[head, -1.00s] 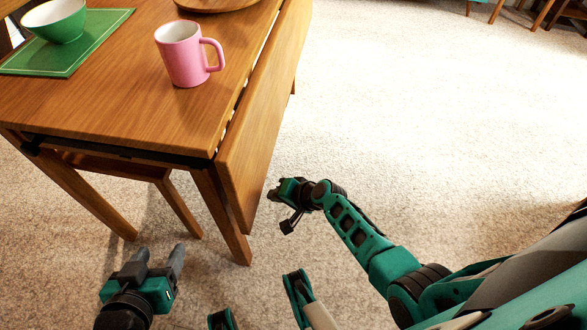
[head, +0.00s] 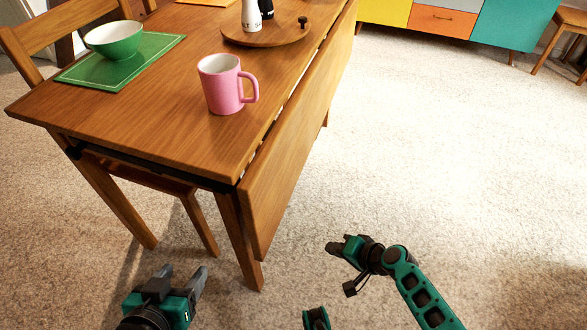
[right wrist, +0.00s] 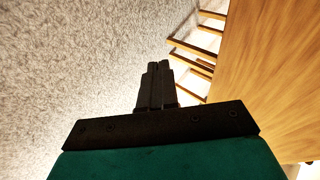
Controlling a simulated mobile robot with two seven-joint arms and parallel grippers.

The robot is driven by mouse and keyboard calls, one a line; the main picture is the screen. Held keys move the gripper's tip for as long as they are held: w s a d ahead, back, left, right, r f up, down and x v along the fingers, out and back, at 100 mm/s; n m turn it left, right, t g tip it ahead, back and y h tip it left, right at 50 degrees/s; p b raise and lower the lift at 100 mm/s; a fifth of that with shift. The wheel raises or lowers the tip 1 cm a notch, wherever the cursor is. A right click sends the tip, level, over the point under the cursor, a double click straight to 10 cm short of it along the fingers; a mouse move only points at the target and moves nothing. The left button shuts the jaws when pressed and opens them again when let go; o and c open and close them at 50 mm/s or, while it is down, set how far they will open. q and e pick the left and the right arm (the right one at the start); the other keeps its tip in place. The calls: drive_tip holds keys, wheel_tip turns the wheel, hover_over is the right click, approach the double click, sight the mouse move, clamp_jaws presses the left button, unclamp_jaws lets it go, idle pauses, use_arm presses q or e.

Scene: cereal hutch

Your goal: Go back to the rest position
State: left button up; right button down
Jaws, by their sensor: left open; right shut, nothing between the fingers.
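My left gripper (head: 182,275) is in the lower left of the head view, in front of the table and apart from it. Its two grey fingers are parted with nothing between them. My right gripper (head: 335,247) is over the carpet to the right of the table's near corner, apart from the table. In the right wrist view its dark fingers (right wrist: 157,70) are together and empty. A pink mug (head: 224,84) stands upright on the wooden table (head: 150,125), clear of both grippers.
A green bowl (head: 114,40) sits on a green mat (head: 105,75). A round wooden tray (head: 275,38) holds shakers. The table's hanging leaf (head: 290,150) faces open carpet (head: 440,150). A wooden chair (head: 30,45) is at the left; a colourful cabinet (head: 445,22) stands behind.

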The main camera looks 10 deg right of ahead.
drive_tip(key=shift+a+r, duration=0.1)
drive_tip(key=s+d+r+n+g+h, duration=0.1)
drive_tip(key=s+r+n+g+h, duration=0.15)
drive_tip(key=s+r+n, duration=0.45)
drive_tip(key=s+d+r+n+g+h, duration=0.1)
drive_tip(key=s+r+n+g+h, duration=0.15)
drive_tip(key=s+r, duration=0.9)
drive_tip(key=w+a+f+t+y, duration=0.25)
drive_tip(key=w+a+t, duration=0.45)
drive_tip(key=w, duration=0.4)
use_arm(q)
drive_tip(key=s+a+r+y+p, duration=0.1)
drive_tip(key=s+a+r+p, duration=0.1)
drive_tip(key=r+p, duration=1.1)
drive_tip(key=shift+a+p, duration=0.75)
drive_tip(key=shift+p, duration=2.05)
use_arm(e)
drive_tip(key=s+d+r+t+h, duration=0.1)
drive_tip(key=d+r, duration=0.3)
drive_tip(key=r, duration=1)
drive_tip(key=shift+s+n, duration=0.15)
drive_tip(key=shift+n, duration=0.2)
use_arm(q)
drive_tip(key=shift+r, duration=0.1)
